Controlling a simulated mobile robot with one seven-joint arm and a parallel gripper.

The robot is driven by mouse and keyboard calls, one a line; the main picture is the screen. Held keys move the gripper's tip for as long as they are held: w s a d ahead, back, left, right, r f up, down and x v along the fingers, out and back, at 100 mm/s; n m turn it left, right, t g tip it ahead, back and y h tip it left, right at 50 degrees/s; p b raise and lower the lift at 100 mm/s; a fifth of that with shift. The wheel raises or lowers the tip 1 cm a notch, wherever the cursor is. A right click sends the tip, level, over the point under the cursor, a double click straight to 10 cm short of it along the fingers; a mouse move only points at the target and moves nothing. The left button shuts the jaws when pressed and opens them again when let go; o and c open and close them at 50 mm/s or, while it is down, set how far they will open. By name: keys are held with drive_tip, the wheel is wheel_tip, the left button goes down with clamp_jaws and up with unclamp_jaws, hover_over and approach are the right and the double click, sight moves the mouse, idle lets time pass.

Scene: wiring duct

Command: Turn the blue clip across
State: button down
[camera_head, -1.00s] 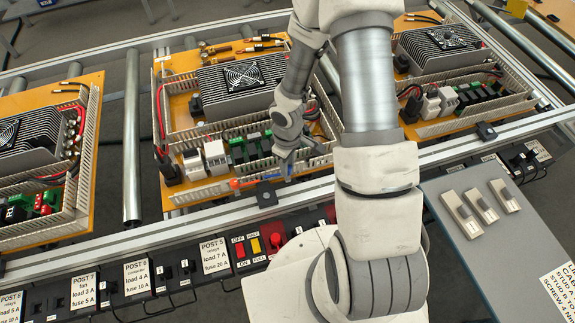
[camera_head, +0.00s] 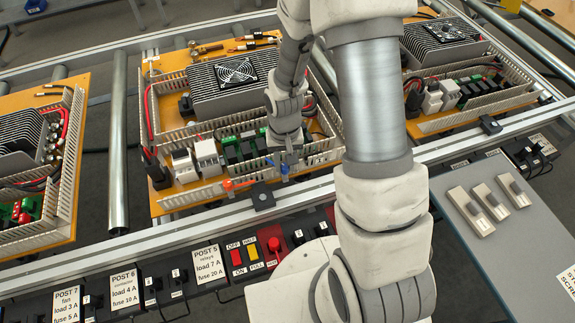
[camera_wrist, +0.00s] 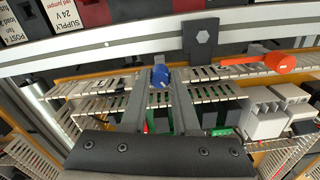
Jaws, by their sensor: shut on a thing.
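The blue clip (camera_head: 284,168) sits at the front wall of the wiring duct (camera_head: 215,190) on the middle board. In the wrist view the blue clip (camera_wrist: 161,77) shows between the fingertips of my gripper (camera_wrist: 163,80). My gripper (camera_head: 285,160) is shut on it from above, at the duct's front edge. The fingers hide part of the clip, and its exact angle to the duct is hard to tell. An orange clip (camera_head: 238,184) lies along the duct to the left; in the wrist view the orange clip (camera_wrist: 262,62) is on the right.
A black block with a hex mark (camera_head: 262,196) stands on the front rail close to the clips. White and dark modules (camera_head: 207,156) sit behind the duct wall. Red and yellow switches (camera_head: 250,252) line the front panel.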

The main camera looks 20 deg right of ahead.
sight(285, 166)
drive_tip(key=m+b, duration=0.1)
drive_tip(key=m, duration=0.4)
idle(0.5)
drive_tip(key=c, duration=0.7)
unclamp_jaws()
drive_tip(key=shift+o, duration=0.2)
drive_tip(key=shift+r, duration=0.1)
wheel_tip(285, 166, up, 17)
drive_tip(key=p, duration=0.2)
drive_tip(key=shift+r, duration=0.15)
